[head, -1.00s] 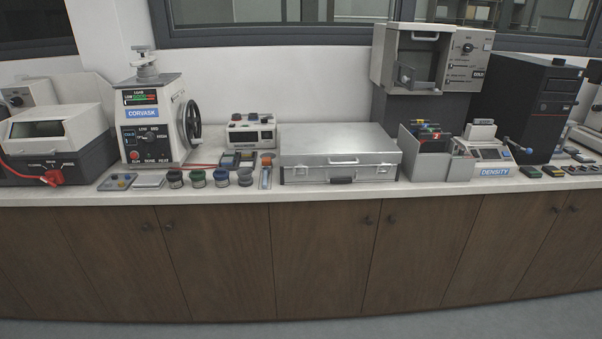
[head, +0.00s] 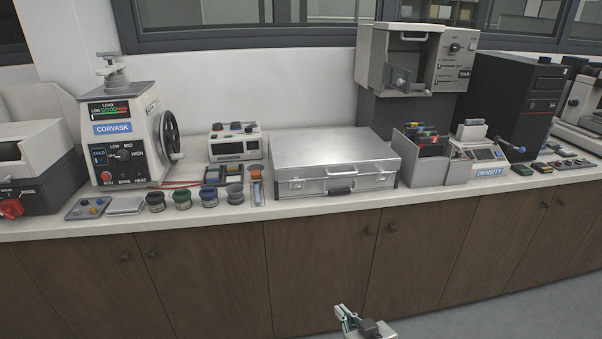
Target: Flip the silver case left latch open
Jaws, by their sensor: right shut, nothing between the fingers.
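The silver case (head: 325,161) lies shut on the counter, with its front facing me. Its left latch (head: 296,184) is a small plate on the front near the left end; it is too small to tell its exact position. A right latch (head: 381,177) sits near the other end, and a dark handle (head: 340,190) is between them. My right gripper (head: 347,312) shows at the bottom edge, below and in front of the case, well apart from it. It is shut and empty. My left gripper is not in view.
Several small jars (head: 209,196) stand left of the case. A white press marked CORVASK (head: 127,140) is farther left. A grey bin (head: 408,165) stands close to the case's right end. The space in front of the cabinet doors (head: 315,260) is free.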

